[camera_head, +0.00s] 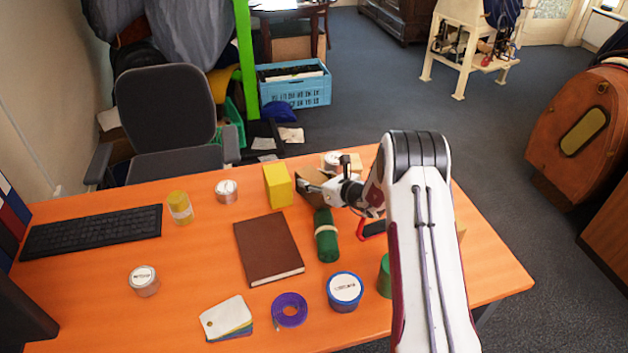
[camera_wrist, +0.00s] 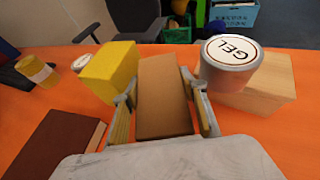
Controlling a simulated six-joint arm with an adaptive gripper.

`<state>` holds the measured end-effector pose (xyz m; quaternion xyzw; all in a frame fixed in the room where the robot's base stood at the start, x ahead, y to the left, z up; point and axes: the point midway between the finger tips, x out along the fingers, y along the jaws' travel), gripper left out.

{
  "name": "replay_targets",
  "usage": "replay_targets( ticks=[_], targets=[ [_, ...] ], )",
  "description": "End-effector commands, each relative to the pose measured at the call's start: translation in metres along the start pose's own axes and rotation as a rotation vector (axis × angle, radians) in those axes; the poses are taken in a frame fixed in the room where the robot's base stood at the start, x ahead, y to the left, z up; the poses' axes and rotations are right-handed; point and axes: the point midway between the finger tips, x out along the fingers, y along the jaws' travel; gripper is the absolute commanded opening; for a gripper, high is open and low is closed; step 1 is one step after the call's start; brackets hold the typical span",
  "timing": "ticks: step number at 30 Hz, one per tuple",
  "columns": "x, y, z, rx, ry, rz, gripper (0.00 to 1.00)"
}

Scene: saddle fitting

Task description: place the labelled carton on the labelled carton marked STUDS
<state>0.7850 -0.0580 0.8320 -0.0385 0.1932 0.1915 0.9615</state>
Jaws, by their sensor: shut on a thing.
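My gripper (camera_wrist: 164,108) is shut on a brown carton (camera_wrist: 165,85), with one finger along each side of it. In the head view the carton (camera_head: 309,176) is partly hidden by my gripper (camera_head: 312,187), near the far edge of the desk. No label shows on the faces I see. I cannot read the word STUDS anywhere, so I cannot tell which thing is that carton. A yellow block (camera_wrist: 108,70) stands just left of the held carton. A pale tan box (camera_wrist: 262,88) stands to the right, with a tin marked GEL (camera_wrist: 230,62) at its near left, overlapping it in view.
My arm hides the desk's right part.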

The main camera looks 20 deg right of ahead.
Motion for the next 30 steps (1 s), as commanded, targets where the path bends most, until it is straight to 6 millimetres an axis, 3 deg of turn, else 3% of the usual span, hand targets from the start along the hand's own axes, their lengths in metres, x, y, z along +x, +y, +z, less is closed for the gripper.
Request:
replay_targets(
  ticks=[16,17,30],
  targets=[
    [0.0025,-0.0002,-0.0048,0.0,-0.003,0.0,0.1],
    [0.0024,-0.0001,-0.0053,0.0,-0.001,0.0,0.49],
    [0.0017,-0.0001,-0.0037,0.0,-0.001,0.0,0.49]
  ],
)
